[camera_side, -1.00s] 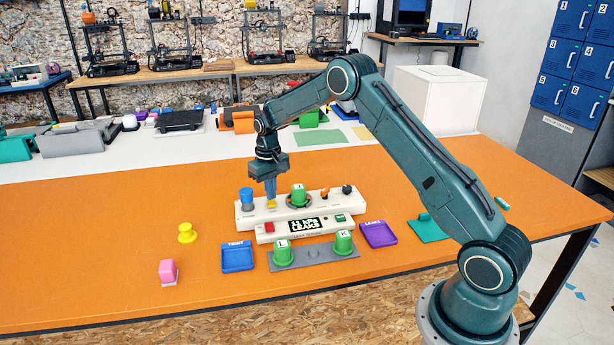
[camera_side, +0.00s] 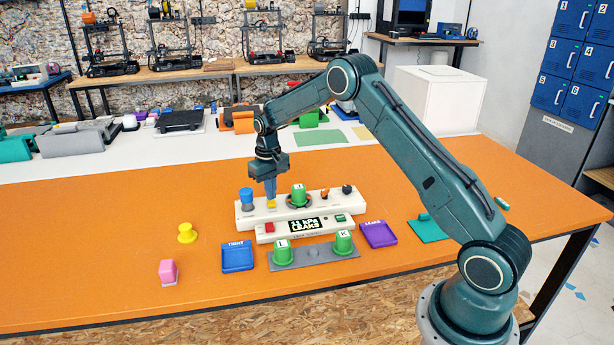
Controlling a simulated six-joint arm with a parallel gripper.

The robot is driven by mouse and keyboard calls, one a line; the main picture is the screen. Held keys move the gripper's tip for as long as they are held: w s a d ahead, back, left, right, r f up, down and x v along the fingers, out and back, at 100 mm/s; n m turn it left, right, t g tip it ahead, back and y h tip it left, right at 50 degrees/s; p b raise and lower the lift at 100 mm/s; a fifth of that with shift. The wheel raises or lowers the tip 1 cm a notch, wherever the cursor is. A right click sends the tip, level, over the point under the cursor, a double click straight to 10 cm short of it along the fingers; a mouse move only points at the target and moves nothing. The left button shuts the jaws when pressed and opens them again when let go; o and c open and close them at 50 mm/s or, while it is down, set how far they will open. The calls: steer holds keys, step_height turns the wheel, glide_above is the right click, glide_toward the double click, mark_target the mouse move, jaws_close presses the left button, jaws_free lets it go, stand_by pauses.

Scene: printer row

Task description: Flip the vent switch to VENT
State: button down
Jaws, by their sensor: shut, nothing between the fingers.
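A white tester (camera_side: 246,222) stands on the orange table. Its display (camera_side: 292,226) reads a kPa value and LEAKS. Along its upper step are a blue knob (camera_side: 247,198), a small yellow part (camera_side: 271,204), a green cap (camera_side: 298,194) in a dark ring, a small orange switch-like part (camera_side: 325,193) and a black knob (camera_side: 347,189). The labels by them are too small to read, so I cannot tell which is the vent switch or how it is set. My gripper (camera_side: 270,196) is shut and empty, pointing down at the yellow part; whether it touches is unclear.
A red button (camera_side: 269,227) and a green button (camera_side: 340,218) flank the display. In front are a blue TIGHT tray (camera_side: 237,257), a grey holder (camera_side: 312,255) with green caps, and a purple LEAKS tray (camera_side: 378,235). Yellow (camera_side: 187,233) and pink (camera_side: 168,271) pieces stand left.

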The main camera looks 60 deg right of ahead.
mark_target(272, 204)
steer(key=shift+f, duration=1.05)
stand_by(1.4)
steer(key=shift+r, duration=0.1)
steer(key=shift+r, duration=3.45)
